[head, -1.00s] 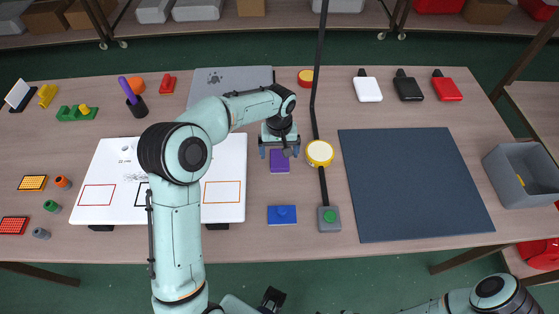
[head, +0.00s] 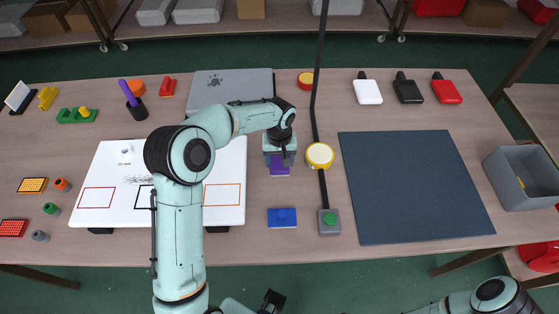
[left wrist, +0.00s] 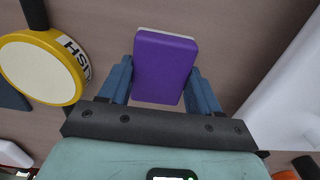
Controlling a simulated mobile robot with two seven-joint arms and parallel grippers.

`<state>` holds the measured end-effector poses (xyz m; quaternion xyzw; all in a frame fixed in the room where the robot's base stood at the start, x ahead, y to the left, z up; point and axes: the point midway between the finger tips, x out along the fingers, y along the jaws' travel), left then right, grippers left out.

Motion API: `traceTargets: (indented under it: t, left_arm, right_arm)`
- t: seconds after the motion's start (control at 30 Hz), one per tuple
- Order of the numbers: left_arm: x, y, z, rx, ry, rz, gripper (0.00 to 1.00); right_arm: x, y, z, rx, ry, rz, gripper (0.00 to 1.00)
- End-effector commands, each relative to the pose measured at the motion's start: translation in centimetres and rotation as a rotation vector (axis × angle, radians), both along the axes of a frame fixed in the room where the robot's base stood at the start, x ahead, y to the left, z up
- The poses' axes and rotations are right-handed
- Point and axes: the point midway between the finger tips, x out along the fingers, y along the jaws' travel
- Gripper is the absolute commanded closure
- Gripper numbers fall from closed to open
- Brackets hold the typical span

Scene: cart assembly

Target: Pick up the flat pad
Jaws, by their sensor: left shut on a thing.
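The flat pad is a small purple block with a pale layer along one edge. In the head view the pad (head: 279,171) shows just in front of my left gripper (head: 280,159), left of the yellow-rimmed round piece. In the left wrist view the pad (left wrist: 165,68) sits between the two blue fingers of my left gripper (left wrist: 162,85), which are shut on its sides. The gripper hides the pad's far part in the head view. I cannot tell whether the pad touches the table.
The yellow-rimmed round piece (head: 320,156) and a dark pole (head: 316,100) stand close on the right. A blue block (head: 282,217) and a green-button box (head: 329,221) lie nearer. A whiteboard (head: 222,166) lies left. The dark mat (head: 415,185) is bare.

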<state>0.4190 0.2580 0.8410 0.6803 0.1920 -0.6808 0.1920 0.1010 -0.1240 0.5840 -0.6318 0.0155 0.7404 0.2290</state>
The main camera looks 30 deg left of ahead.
Motion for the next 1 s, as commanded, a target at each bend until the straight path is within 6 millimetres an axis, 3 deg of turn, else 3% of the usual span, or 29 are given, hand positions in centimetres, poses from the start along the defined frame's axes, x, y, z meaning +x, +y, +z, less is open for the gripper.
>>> traceTargets:
  t: [0.17,0.7,1.0]
  left_arm:
    - [0.1,0.0,2.2,0.001,-0.005,0.002,0.68]
    - [0.1,0.0,16.7,-0.001,-0.006,0.0,0.68]
    - [0.0,0.0,19.8,0.0,-0.002,0.0,0.68]
  right_arm:
    - [0.1,0.0,0.2,0.0,-0.001,0.0,0.57]
    - [1.1,0.0,2.3,0.0,-0.013,0.0,0.57]
    - [1.5,0.0,3.0,-0.001,-0.018,0.0,0.57]
